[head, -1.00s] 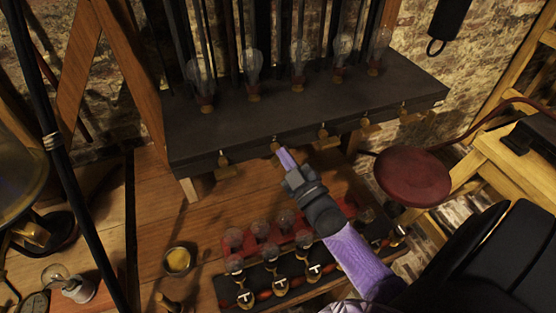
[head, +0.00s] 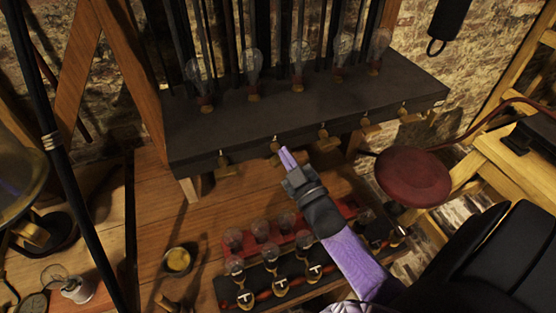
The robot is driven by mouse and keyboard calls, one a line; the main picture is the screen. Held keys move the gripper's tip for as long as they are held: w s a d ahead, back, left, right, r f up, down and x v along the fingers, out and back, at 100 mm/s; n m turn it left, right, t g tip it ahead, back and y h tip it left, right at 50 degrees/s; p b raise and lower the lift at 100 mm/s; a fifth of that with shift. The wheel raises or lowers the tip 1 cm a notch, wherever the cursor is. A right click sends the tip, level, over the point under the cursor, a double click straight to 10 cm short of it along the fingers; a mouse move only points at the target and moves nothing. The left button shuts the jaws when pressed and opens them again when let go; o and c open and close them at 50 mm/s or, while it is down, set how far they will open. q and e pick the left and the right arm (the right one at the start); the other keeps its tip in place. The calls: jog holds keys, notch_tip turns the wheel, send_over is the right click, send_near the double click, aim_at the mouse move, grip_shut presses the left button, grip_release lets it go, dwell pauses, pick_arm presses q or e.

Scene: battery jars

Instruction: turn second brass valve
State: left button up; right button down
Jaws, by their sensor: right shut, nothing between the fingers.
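A row of several brass valves runs along the front edge of a dark shelf (head: 240,128). The first brass valve (head: 225,165) is at the left. The second brass valve (head: 276,146) is just above and left of my right gripper's tip. My right gripper (head: 286,154) is shut and empty, its fingers pointing up and left at the second valve. It is very close to the valve; I cannot tell whether they touch. The third brass valve (head: 325,138) is to the right. My left gripper is not in view.
Several glass bulbs stand on the shelf. Below, a dark tray (head: 228,292) and a red rack hold more bulbs and brass pieces. A round red stool seat (head: 413,177) is at right. A small yellow-filled bowl (head: 178,261) stands on the wooden table.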

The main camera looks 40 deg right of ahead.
jog(key=shift+s+d+f+m+h, duration=0.15)
jog(key=shift+m+h, duration=0.5)
jog(key=shift+m, duration=0.75)
jog(key=shift+w+d+m+h, duration=0.15)
jog(key=shift+m+h, duration=0.45)
jog(key=shift+m, duration=0.8)
jog(key=shift+s+d+f+m+h, duration=0.15)
jog(key=shift+m+h, duration=0.5)
jog(key=shift+m, duration=0.75)
dwell(2.1)
dwell(0.5)
